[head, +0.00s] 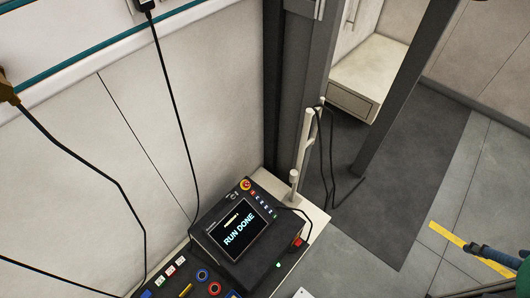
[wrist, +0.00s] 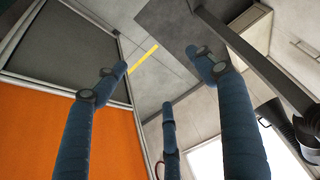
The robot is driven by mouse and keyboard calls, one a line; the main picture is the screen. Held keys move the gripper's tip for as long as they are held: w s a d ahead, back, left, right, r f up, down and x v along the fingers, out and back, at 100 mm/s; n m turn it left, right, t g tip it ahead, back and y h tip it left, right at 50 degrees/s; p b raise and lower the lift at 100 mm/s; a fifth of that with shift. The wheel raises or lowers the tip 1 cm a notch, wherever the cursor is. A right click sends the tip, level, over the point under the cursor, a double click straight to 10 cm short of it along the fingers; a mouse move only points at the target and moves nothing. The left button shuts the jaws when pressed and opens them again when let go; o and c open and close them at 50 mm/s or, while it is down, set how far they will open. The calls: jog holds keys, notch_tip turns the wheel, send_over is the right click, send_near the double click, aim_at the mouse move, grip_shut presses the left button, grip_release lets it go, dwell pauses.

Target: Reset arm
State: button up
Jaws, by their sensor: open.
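A dark control box (head: 255,262) stands on a light ledge at lower centre in the head view. Its tilted screen (head: 238,229) reads "RUN DONE". A red and yellow knob (head: 246,185) and a row of small coloured keys (head: 263,205) sit beside the screen. My gripper shows in the wrist view (wrist: 156,88) with three blue fingers spread apart and nothing between them. One blue finger of my gripper (head: 492,255) shows at the right edge of the head view, well apart from the box. The wrist view does not show the box.
A panel with labelled switches (head: 171,271) and ringed buttons (head: 202,275) lies left of the box, cut off below. Black cables (head: 168,90) hang along the pale wall. A grey post (head: 405,95) stands behind. An orange panel (wrist: 105,145) is at left in the wrist view.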

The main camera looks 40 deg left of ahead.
jog(key=o, duration=0.4)
jog(key=shift+w+a, duration=0.1)
jog(key=shift+o, duration=0.6)
jog(key=shift+w+a+r, duration=0.1)
jog(key=shift+w+a, duration=0.05)
jog(key=shift+a, duration=0.05)
jog(key=w+a+f+g+y+p, duration=0.1)
jog(key=w+a+f+p, duration=0.2)
jog(key=a, duration=0.8)
jog(key=w+a+f+g, duration=0.2)
jog(key=w+a, duration=0.3)
jog(key=a, duration=0.6)
jog(key=w+a+f+g+y+p, duration=0.1)
jog(key=w+a+f+p, duration=0.2)
jog(key=a, duration=0.8)
jog(key=s+a+f+h, duration=0.1)
jog(key=s+a+f, duration=0.2)
jog(key=a+f, duration=0.35)
jog(key=s+a+f, duration=0.2)
jog(key=a+f, duration=0.1)
jog(key=a, duration=0.6)
jog(key=s+a+f+g+h+p, duration=0.1)
jog(key=s+a+f+p, duration=0.1)
jog(key=s+a+f, duration=0.9)
jog(key=s+f, duration=0.1)
jog(key=s, duration=0.1)
jog(key=shift+s+a+f+g, duration=0.2)
jog(key=shift+s+a+g, duration=0.1)
jog(key=shift+a, duration=0.05)
